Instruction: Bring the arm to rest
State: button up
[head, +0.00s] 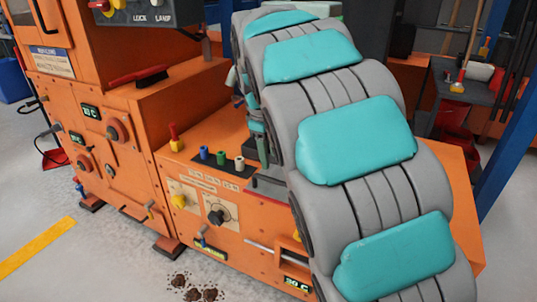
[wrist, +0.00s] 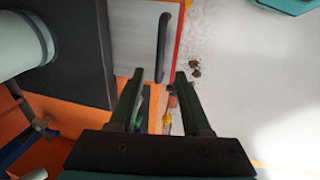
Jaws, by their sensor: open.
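My arm (head: 357,139), grey with teal pads, arches through the middle and right of the head view, in front of the orange machine. My gripper (wrist: 160,76) shows in the wrist view, its two dark green fingers apart with nothing held between them. Beyond the fingertips is a pale panel with a dark bar handle (wrist: 163,48). I cannot pick out the gripper in the head view; the arm covers much of that area.
The orange machine (head: 105,160) stands left and behind my arm, with knobs, coloured plugs and a red-handled brush (head: 138,76) on a ledge. Dark crumbs (head: 200,294) lie on the grey floor. A blue post (head: 508,125) and a dark cart (head: 465,92) stand at right.

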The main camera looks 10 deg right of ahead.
jog(key=s+d+f+m+g, duration=0.1)
jog(key=s+f+m, duration=0.2)
jog(key=s, duration=0.9)
jog(key=s+d+f+m+g, duration=0.1)
jog(key=s+f+m, duration=0.3)
jog(key=s, duration=0.9)
jog(key=s+d+f+m+g+y, duration=0.1)
jog(key=s+d+f+m, duration=0.1)
jog(key=s, duration=1)
notch_tip(320, 180, down, 2)
jog(key=shift+s+d+f+m+g, duration=0.1)
jog(key=shift+s+d+m+g, duration=0.15)
jog(key=shift+m, duration=0.65)
